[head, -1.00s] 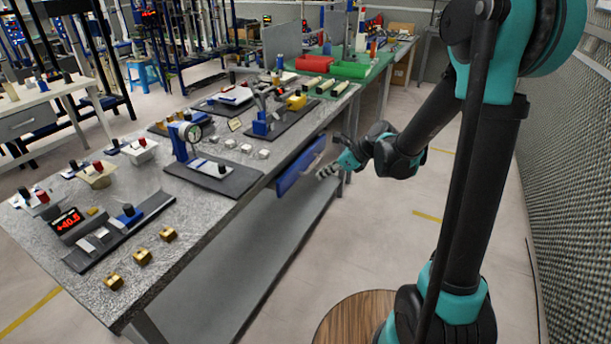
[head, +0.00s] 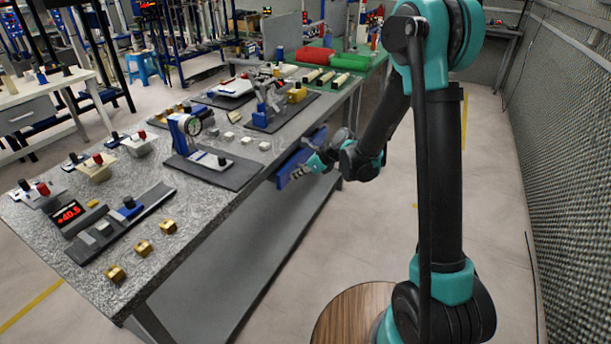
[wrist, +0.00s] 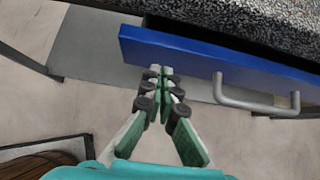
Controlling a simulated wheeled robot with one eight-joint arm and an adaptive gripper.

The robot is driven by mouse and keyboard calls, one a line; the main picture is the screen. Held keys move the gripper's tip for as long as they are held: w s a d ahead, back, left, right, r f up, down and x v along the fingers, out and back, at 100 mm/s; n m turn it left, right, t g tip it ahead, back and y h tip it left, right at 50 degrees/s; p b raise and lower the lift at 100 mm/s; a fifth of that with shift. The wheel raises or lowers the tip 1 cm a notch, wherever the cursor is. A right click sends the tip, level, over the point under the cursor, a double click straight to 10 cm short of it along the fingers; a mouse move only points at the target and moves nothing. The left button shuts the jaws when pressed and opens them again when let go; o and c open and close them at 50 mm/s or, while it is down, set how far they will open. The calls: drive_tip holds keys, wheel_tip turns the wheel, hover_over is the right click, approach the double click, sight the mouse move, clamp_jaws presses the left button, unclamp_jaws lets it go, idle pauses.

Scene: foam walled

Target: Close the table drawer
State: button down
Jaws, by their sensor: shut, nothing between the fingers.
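The drawer's blue front (head: 301,158) is under the table's (head: 215,205) right-hand edge. In the wrist view the blue front (wrist: 190,52) runs across the top, with a dark gap between it and the speckled tabletop, so the drawer stands somewhat out. Its grey bar handle (wrist: 257,104) is to the right of my fingers. My gripper (head: 297,173) is shut and empty. In the wrist view my gripper's tips (wrist: 160,72) are together at the lower edge of the blue front, left of the handle; I cannot tell whether they touch it.
The tabletop carries a dial gauge (head: 194,126), a red digital display (head: 69,213) and brass blocks (head: 143,247). A grey lower shelf (head: 225,270) lies under the table. A mesh wall (head: 570,150) stands at the right, with open floor between it and the table.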

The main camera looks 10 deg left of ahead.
sight(285, 167)
drive_tip(key=shift+w+a, duration=0.1)
drive_tip(key=shift+a, duration=0.25)
drive_tip(key=a, duration=0.1)
drive_tip(key=w+a, duration=0.1)
drive_tip(key=a, duration=0.2)
drive_tip(key=shift+w+a, duration=0.3)
drive_tip(key=shift+w+r, duration=0.1)
drive_tip(key=shift+a, duration=0.1)
